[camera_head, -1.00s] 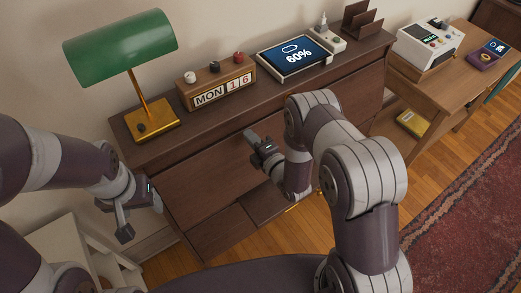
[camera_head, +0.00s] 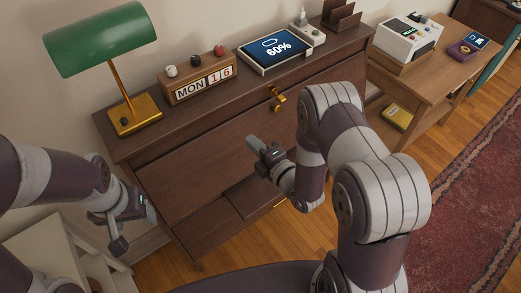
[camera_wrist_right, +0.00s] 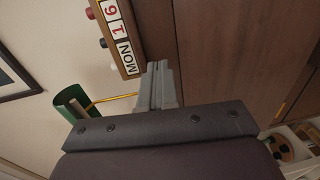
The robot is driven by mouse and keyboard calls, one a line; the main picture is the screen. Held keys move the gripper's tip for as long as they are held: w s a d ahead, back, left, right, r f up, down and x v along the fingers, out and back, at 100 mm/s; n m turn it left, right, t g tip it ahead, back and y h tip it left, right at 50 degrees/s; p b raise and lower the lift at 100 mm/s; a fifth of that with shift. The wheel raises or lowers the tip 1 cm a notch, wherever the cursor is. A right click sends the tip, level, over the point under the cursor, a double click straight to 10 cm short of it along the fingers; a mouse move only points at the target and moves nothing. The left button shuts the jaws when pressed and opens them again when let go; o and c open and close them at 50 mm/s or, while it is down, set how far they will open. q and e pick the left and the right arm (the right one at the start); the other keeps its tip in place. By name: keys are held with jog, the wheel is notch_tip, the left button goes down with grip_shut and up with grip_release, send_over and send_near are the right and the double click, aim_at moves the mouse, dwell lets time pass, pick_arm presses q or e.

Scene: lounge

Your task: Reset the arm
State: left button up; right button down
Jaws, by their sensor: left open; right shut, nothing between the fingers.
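My right gripper (camera_head: 262,150) is shut and empty, held in front of the dresser's drawer fronts in the head view. Its closed fingers also show in the right wrist view (camera_wrist_right: 158,86), pointing toward the dresser and calendar. My left gripper (camera_head: 130,222) is open and empty at the lower left, in front of the dresser's left end and above a pale stand. The brown wooden dresser (camera_head: 190,182) stands ahead, with brass handles (camera_head: 277,98) on its upper front. Part of its front is hidden behind my right arm.
A side table (camera_head: 425,75) with a white device (camera_head: 408,40) stands right. A red rug (camera_head: 470,185) lies on the floor.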

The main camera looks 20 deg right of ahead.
jog(key=s+d+f+m+g+h, duration=0.5)
jog(key=s+d+f+m+g, duration=0.25)
jog(key=s+m+g, duration=0.45)
pick_arm(q)
jog(key=shift+s+d, duration=0.2)
jog(key=shift+s, duration=0.25)
pick_arm(e)
jog(key=s+r+m+g, duration=0.1)
jog(key=s+r+m, duration=0.2)
jog(key=r+m, duration=0.2)
jog(key=s+r+m+g+h, duration=0.1)
jog(key=s+r+m, duration=0.2)
jog(key=r, duration=0.6)
jog(key=shift+s+a+m+h, duration=0.25)
jog(key=shift+a+m+h, duration=0.05)
jog(key=shift+m, duration=0.9)
